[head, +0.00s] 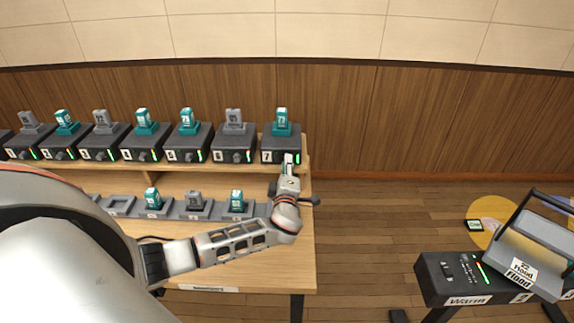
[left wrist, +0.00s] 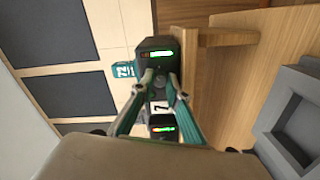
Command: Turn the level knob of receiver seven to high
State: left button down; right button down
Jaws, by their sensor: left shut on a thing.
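Receiver seven (head: 281,142) is the dark box at the right end of the upper shelf, with a teal pack (head: 282,122) upright in it. Its label 7 (left wrist: 160,107) and lit green level bar (left wrist: 160,54) show in the left wrist view. My left gripper (head: 290,160) is at the front of this box. In the left wrist view, my left gripper's fingertips (left wrist: 160,78) are closed on the level knob (left wrist: 160,83), which is mostly hidden between them. The knob's pointer direction cannot be read. My right gripper is not in view.
Receiver six (head: 233,143) stands close on the left, in a row of similar receivers. Below, a charger strip (head: 218,213) holds several packs on the desk (head: 300,253). A black case marked Warm (head: 448,280) stands at right. Floor between is mostly clear.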

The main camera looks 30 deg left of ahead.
pick_arm(q)
jog(key=shift+r+m, duration=0.1)
jog(key=shift+m, duration=6.3)
jog(key=c, duration=2.2)
grip_release()
jog(key=v, duration=1.2)
jog(key=shift+s, duration=0.1)
